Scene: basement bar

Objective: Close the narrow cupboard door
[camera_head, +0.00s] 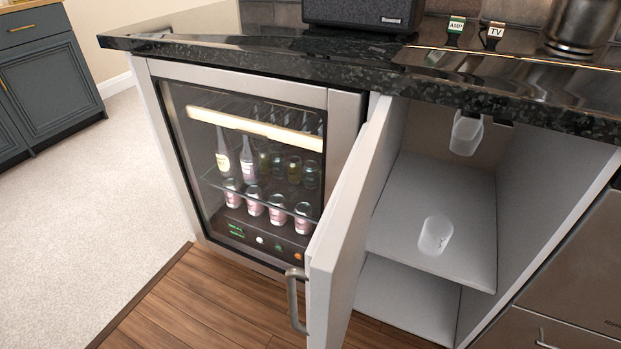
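The narrow cupboard door (345,225) stands wide open, swung out toward me from the left side of its cupboard. Its grey bar handle (293,302) is low on the door's left-facing side. The open cupboard (535,195) shows a light grey interior with a middle shelf (400,215) and a lower floor (405,300). A translucent whitish cup (435,235) is on the middle shelf. Another translucent cup-like thing (466,132) shows high in the cupboard, just under the counter. Neither of my grippers is in view.
A glass-fronted drinks fridge (345,110) with bottles and cans is left of the door. A dark stone counter (240,52) overhangs both, carrying a speaker (365,14) and a metal vessel (578,28). Steel drawers (570,270) are at right. Wooden floor (190,310) is clear in front.

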